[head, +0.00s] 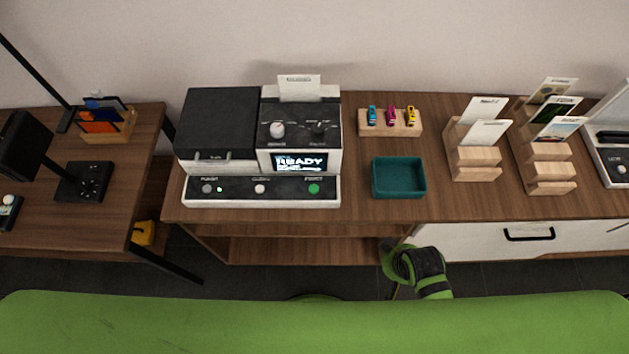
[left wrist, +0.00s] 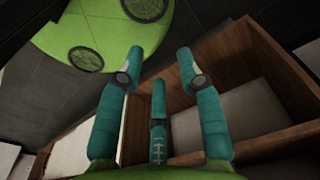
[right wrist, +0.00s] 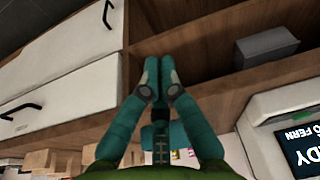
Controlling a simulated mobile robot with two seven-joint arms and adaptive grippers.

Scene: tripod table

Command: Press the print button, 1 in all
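The printer (head: 218,128) stands on the wooden cabinet, its lit screen (head: 300,162) reading READY. Its front strip carries a grey, a pale and a green button; the green one (head: 314,188) is at the right end, under a small label that looks like PRINT. In the right wrist view, part of the screen (right wrist: 302,152) shows at lower right. My right gripper (right wrist: 158,62) is shut and empty in front of the cabinet, its fingertips together. My left gripper (left wrist: 172,68) is open and empty, low near a wooden shelf; the head view does not show it.
A teal tray (head: 399,178) sits right of the printer, with a wooden block of toy cars (head: 390,122) behind it. Wooden card holders (head: 472,162) stand farther right. A drawer handle (head: 529,234) projects at the cabinet's front. A second table (head: 125,180) is at left.

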